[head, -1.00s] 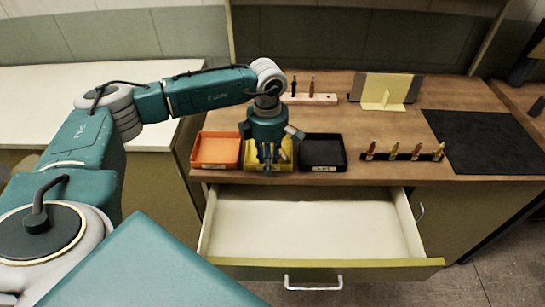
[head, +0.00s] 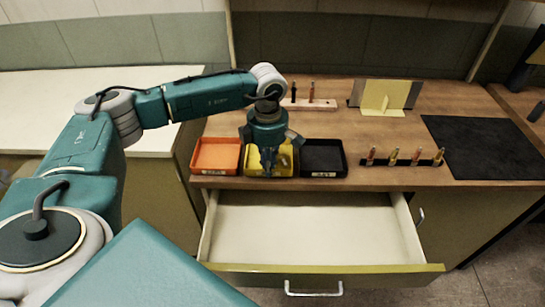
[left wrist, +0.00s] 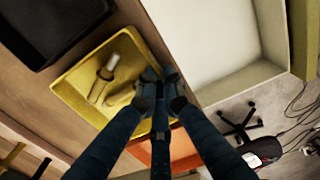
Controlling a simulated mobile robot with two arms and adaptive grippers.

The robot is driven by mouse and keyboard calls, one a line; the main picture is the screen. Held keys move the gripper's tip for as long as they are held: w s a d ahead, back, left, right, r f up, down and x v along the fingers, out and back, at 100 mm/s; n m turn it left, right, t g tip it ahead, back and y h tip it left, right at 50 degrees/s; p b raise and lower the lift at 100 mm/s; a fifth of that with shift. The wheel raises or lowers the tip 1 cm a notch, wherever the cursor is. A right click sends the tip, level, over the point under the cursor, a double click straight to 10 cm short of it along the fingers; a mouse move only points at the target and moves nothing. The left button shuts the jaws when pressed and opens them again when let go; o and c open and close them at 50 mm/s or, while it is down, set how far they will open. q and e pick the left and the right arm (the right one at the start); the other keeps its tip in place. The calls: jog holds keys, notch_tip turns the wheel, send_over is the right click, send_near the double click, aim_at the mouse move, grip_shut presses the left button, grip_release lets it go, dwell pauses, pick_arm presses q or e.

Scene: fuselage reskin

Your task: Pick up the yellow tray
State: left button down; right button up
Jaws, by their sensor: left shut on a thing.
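The yellow tray (head: 250,162) sits on the wooden counter between an orange tray and a black tray. It also shows in the left wrist view, where its yellow floor and rim (left wrist: 72,88) are partly bare. Several small yellowish pieces (left wrist: 105,82) lie inside it. My left gripper (head: 268,168) points down over the tray and covers part of it. In the left wrist view its fingertips (left wrist: 162,82) are closed together at the tray's edge on the drawer side, shut on that wall. My right gripper is not in view.
The orange tray (head: 217,157) and the black tray (head: 323,158) stand close on both sides. An open, empty drawer (head: 310,225) juts out below the counter. A rack with several upright pieces (head: 405,159) and a black mat (head: 490,143) are at right.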

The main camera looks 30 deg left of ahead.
pick_arm(q)
jog(key=shift+r+p, duration=1.2)
jog(key=shift+r, duration=1.05)
